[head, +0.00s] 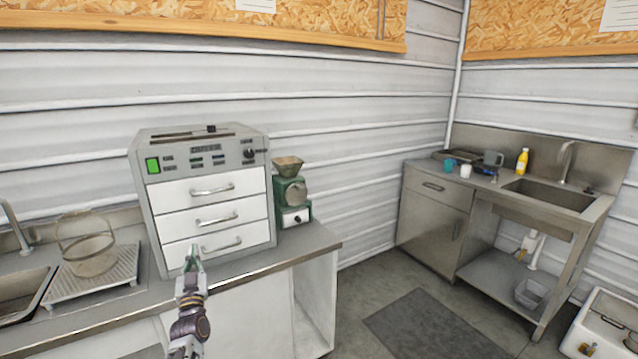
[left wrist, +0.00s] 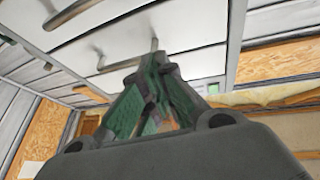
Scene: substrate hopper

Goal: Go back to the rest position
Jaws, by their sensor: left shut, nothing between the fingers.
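My left gripper (head: 193,258) is shut and empty, with its green fingertips in front of the lower drawer of a grey cabinet (head: 156,215). The tips are near the left end of the bottom drawer handle (head: 222,245); I cannot tell whether they touch it. In the left wrist view, the closed fingers (left wrist: 157,72) overlap a drawer handle (left wrist: 118,66). The three white drawers look closed. My right gripper is not in view.
The cabinet stands on a metal counter (head: 255,268) beside a green grinder (head: 292,193). A wire-handled basket (head: 92,257) sits at the left near a sink. A second sink bench (head: 432,200) stands at the right. The floor between has a dark mat (head: 430,325).

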